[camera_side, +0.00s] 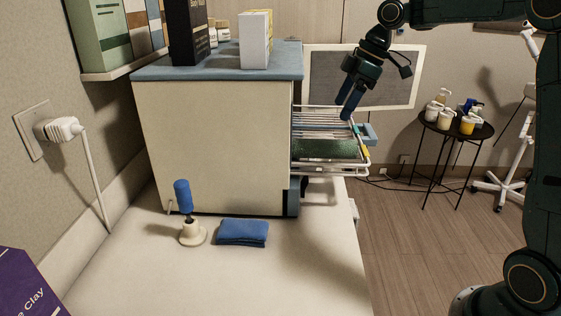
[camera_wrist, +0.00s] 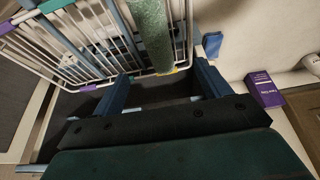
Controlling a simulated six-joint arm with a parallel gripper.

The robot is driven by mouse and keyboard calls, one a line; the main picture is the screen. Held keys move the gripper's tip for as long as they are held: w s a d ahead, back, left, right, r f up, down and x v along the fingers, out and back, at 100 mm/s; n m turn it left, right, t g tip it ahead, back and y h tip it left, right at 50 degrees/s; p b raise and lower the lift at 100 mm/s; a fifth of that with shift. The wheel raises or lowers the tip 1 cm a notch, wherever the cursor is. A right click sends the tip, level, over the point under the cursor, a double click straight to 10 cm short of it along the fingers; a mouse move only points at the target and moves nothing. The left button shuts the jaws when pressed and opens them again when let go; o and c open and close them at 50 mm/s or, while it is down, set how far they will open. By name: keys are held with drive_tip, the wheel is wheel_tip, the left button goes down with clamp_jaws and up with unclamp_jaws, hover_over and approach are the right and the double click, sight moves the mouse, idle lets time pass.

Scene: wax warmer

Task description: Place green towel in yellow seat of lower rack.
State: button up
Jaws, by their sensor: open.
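The green towel (camera_side: 325,149) is a long roll lying in the pulled-out wire rack (camera_side: 335,174) at the right side of the cream cabinet. In the wrist view the towel (camera_wrist: 150,32) lies along the rack bars, its near end close to a yellow marker (camera_wrist: 172,70) on the front rail. I cannot tell for sure which rack level bears it. My gripper (camera_side: 348,112) points down above the rack's outer part. Its fingers are open with nothing held. In the wrist view they stand apart near the front rail, the towel's end beyond the gap between them.
A folded blue towel (camera_side: 242,233) and a blue-handled tool in a cream stand (camera_side: 192,236) are on the counter. The cabinet (camera_side: 213,145) carries boxes on top. A round black side table (camera_side: 456,128) with jars stands at the right.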

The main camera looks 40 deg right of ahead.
drive_tip(key=s+a+r+m+t+h, duration=0.1)
drive_tip(key=s+a+m, duration=0.1)
drive_tip(key=s+a, duration=0.35)
drive_tip(key=s+a+r+m, duration=0.2)
drive_tip(key=s+a+m, duration=0.1)
drive_tip(key=s, duration=0.5)
drive_tip(key=s+f+m+t+h, duration=0.1)
drive_tip(key=s+f+m, duration=0.3)
drive_tip(key=s, duration=1)
drive_tip(key=shift+a+f+h, duration=0.15)
drive_tip(key=shift+f+h, duration=0.35)
drive_tip(key=shift+f, duration=0.55)
drive_tip(key=shift+w, duration=0.1)
